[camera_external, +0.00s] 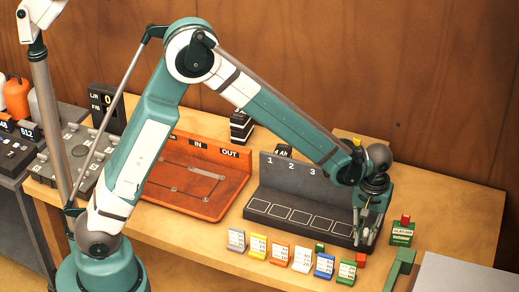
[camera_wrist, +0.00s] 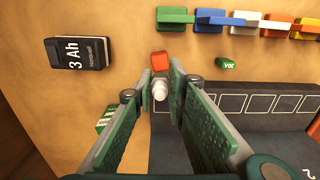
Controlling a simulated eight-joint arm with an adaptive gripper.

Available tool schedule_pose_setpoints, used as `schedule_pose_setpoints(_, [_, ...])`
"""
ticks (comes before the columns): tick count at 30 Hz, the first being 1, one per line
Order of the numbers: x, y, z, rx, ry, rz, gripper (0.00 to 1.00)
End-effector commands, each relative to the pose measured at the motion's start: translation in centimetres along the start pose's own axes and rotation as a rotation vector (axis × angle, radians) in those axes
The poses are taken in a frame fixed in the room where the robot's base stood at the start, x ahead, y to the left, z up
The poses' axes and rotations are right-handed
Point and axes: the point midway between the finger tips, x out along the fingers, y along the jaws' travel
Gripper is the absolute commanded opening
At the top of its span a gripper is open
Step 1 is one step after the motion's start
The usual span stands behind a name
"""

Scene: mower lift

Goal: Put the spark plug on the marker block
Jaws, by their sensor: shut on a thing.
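My gripper (camera_wrist: 161,80) is shut on a white spark plug (camera_wrist: 160,90), held between the ends of its green-padded fingers. In the external view my gripper (camera_external: 364,238) is low at the right end of the dark numbered rack; the plug is too small to make out there. A small red block (camera_wrist: 159,61) lies just beyond the plug in the wrist view; it also shows in the external view (camera_external: 361,261). A small green lettered block (camera_wrist: 226,64) lies to its right, also in the external view (camera_external: 320,247). I cannot tell which is the marker block.
The dark rack (camera_external: 310,219) with square outlines stands beside my gripper. Coloured cards, including a green one (camera_external: 347,272) and a blue one (camera_external: 324,266), line the front edge. A black 3 Ah battery (camera_wrist: 77,54) lies left in the wrist view. An orange tray (camera_external: 205,208) stands left.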

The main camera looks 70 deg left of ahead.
Motion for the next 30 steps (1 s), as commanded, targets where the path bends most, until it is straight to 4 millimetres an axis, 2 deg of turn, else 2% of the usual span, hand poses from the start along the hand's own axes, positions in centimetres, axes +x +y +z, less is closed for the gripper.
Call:
schedule_pose_setpoints(6, [2.1, 0.0, 0.0, 0.000, 0.000, 0.000, 0.03])
schedule_pose_setpoints(20, [2.6, 0.0, 0.0, 0.000, 0.000, 0.000, 0.03])
schedule_pose_setpoints(30, [5.6, 0.0, 0.0, 0.000, 0.000, 0.000, 0.03])
